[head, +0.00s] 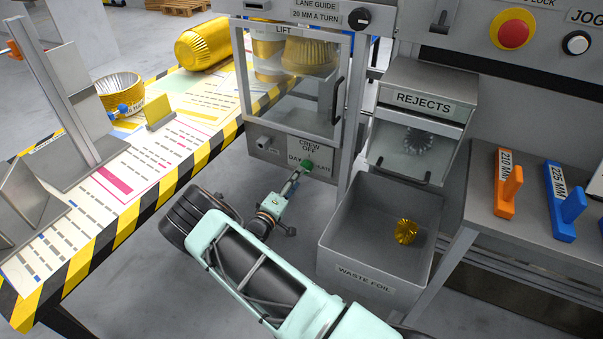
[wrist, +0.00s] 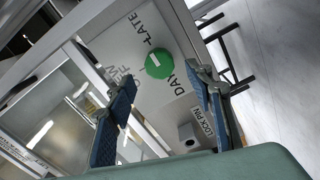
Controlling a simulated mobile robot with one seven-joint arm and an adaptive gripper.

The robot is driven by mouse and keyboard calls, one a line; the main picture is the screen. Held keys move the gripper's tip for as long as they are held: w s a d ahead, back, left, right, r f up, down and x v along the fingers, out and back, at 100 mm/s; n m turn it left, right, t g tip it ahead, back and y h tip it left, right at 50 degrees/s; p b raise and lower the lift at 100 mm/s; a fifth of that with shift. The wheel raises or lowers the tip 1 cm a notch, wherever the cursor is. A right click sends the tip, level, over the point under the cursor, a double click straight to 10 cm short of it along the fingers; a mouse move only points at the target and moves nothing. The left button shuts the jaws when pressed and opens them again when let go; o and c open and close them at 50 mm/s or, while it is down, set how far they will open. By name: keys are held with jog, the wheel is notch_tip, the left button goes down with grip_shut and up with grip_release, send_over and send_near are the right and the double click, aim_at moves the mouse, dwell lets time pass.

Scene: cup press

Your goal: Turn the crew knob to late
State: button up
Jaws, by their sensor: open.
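The crew knob (wrist: 159,64) is a round green knob with a white mark, on a pale plate lettered CREW, OFF, DAY and LATE. In the wrist view, LATE lies above it, DAY below it and OFF to its left. I cannot tell surely which word the mark points to. In the head view the knob (head: 307,163) shows below the glazed lift door. My gripper (wrist: 163,84) is open, with its blue-padded fingers apart below and to either side of the knob. In the head view my gripper (head: 294,181) is close in front of the plate, partly blurred by its small size.
A grey waste foil bin (head: 365,272) stands right of my arm, under the rejects box (head: 420,115). A striped-edge table (head: 130,210) lies to the left. The lift door (head: 305,85) with its black handle is above the knob. A LOCK PIN label (wrist: 203,117) is nearby.

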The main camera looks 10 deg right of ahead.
jog(key=v, duration=0.6)
jog(key=shift+s+a, duration=0.25)
jog(key=shift+s, duration=0.05)
